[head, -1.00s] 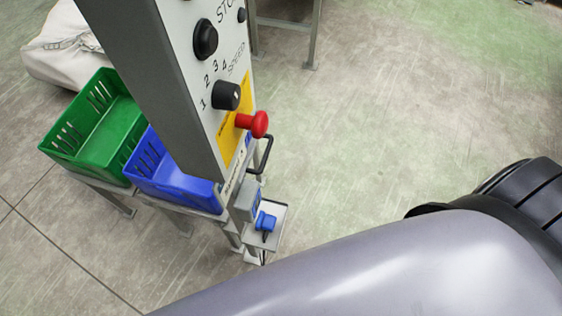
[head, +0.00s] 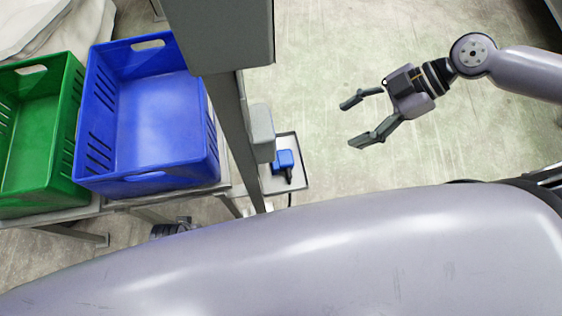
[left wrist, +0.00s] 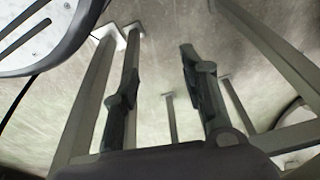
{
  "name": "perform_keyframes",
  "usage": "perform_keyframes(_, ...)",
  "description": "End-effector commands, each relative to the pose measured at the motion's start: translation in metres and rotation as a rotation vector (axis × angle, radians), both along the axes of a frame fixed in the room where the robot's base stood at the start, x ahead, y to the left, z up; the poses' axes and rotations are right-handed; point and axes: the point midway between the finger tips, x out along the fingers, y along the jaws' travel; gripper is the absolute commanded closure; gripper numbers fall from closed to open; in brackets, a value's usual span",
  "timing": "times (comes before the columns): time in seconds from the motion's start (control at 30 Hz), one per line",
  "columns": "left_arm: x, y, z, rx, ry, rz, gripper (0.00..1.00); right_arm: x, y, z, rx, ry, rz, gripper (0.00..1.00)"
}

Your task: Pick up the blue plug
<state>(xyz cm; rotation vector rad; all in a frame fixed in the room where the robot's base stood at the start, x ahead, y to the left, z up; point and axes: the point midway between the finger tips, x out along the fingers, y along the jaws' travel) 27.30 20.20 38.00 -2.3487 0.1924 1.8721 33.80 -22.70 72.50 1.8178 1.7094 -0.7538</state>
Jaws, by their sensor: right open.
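The blue plug (head: 283,159) sits on a small grey shelf (head: 300,183) beside the grey post in the head view. A dark part at its lower end points down toward the shelf's front edge. My right gripper (head: 352,122) is open and empty, to the right of the plug and apart from it, with its fingers pointing left toward the post. My left gripper (left wrist: 159,65) shows in the left wrist view with its two dark fingers apart and nothing between them. Metal legs and floor lie beyond those fingers. The plug cannot be made out in the left wrist view.
A blue crate (head: 150,110) and a green crate (head: 30,135) stand on a metal table at the left. A grey post and box (head: 222,30) rise between the crates and the plug. My grey arm link crosses the foreground. The floor at right is open.

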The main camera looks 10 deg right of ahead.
Motion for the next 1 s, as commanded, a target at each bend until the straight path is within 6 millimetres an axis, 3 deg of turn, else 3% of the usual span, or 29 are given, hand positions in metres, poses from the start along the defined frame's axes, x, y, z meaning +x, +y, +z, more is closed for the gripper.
perform_keyframes(0.17, 0.008, 0.0, 0.021, -0.001, -0.018, 0.002, 0.6, -0.003, 0.016, -0.012, 0.01, 0.002, 0.015, 0.38)
perform_keyframes(0.6, 0.013, 0.0, 0.092, -0.003, -0.054, 0.009, 0.6, 0.002, 0.076, -0.072, 0.009, 0.001, 0.01, 0.38)
perform_keyframes(1.0, 0.009, 0.002, 0.122, -0.003, -0.07, 0.011, 0.6, 0.005, 0.102, -0.1, 0.008, 0.002, 0.008, 0.38)
